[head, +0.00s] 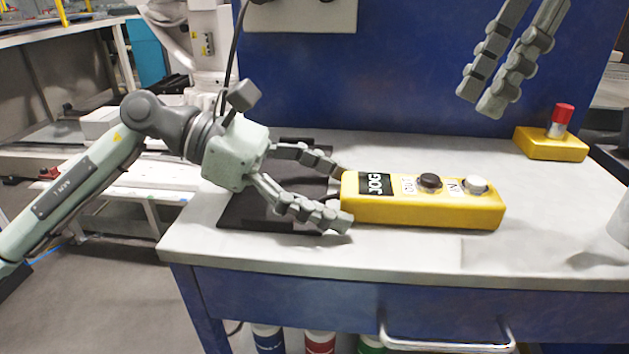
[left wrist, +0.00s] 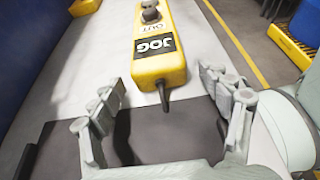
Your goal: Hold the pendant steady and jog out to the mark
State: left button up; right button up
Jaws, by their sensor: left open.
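The yellow pendant (head: 425,209) lies on the bench, its JOG label at the left end. My left gripper (head: 344,197) is open and empty at the pendant's left end, one finger on the far side and one on the near side. The left wrist view shows the pendant (left wrist: 160,68) between the spread fingers, with clear gaps. My right gripper (head: 483,100) hangs above the bench behind the pendant, its two fingers overlapping in view. I see no clear mark.
A dark mat (head: 240,208) lies under my left gripper. A yellow box with a red button (head: 563,114) stands at the back right. A pale object (head: 621,222) is at the right edge. The bench front (head: 420,262) is clear, above a drawer handle (head: 445,346).

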pick_arm(q)
jog(key=shift+c, duration=0.2)
jog(key=c, duration=1.7)
grip_shut()
pick_arm(e)
grip_shut()
